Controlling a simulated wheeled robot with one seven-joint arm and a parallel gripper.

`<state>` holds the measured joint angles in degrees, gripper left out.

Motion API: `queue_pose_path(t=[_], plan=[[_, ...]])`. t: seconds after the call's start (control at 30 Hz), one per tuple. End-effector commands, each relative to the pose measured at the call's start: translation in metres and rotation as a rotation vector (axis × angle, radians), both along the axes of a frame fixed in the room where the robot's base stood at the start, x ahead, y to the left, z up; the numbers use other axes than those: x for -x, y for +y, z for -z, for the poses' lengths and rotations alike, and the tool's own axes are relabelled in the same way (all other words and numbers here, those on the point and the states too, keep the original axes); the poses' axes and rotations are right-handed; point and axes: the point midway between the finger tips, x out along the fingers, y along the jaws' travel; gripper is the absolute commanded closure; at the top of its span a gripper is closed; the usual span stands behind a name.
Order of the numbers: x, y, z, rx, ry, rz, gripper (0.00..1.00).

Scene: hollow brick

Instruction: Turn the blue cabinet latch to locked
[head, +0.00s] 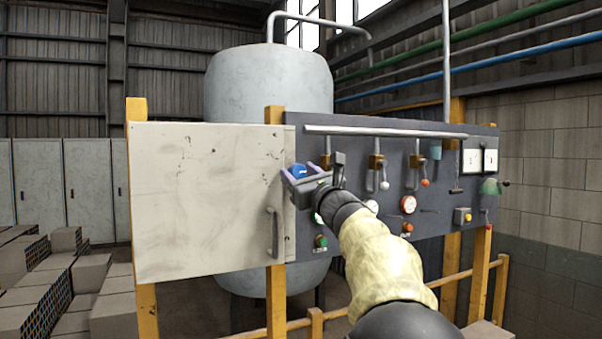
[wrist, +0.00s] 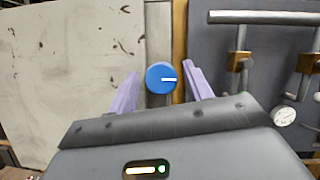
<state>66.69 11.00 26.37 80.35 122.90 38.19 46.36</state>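The blue cabinet latch (wrist: 159,78) is a round blue knob with a white mark at the edge between the pale cabinet door and the dark panel. In the wrist view the white mark lies level, pointing right. My gripper (wrist: 163,84) is open, with one purple finger on each side of the knob and gaps between. In the head view the knob (head: 299,171) shows between the fingers of my gripper (head: 305,171). The cabinet door (head: 205,200) looks closed, with a grey handle (head: 273,232) low on its right side.
The dark panel (head: 340,150) to the right carries levers, gauges and buttons. A long grey rail (head: 385,131) runs along its top. A yellow post (head: 276,300) stands below the door's right edge. Grey bricks (head: 90,275) are stacked at the lower left.

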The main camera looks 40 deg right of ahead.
Motion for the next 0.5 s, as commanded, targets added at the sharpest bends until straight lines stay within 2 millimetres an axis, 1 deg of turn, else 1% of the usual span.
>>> queue_pose_path(t=[0.03,0.17,0.2,0.5], plan=[[0.0001,0.0000,0.0000,0.000,0.000,0.000,0.60],[0.0002,-0.0001,0.0001,0.000,0.000,0.000,0.86],[0.0002,-0.0001,0.0001,0.000,0.000,0.000,0.89],[0.0001,0.0003,0.0010,-0.022,-0.005,0.000,0.89]])
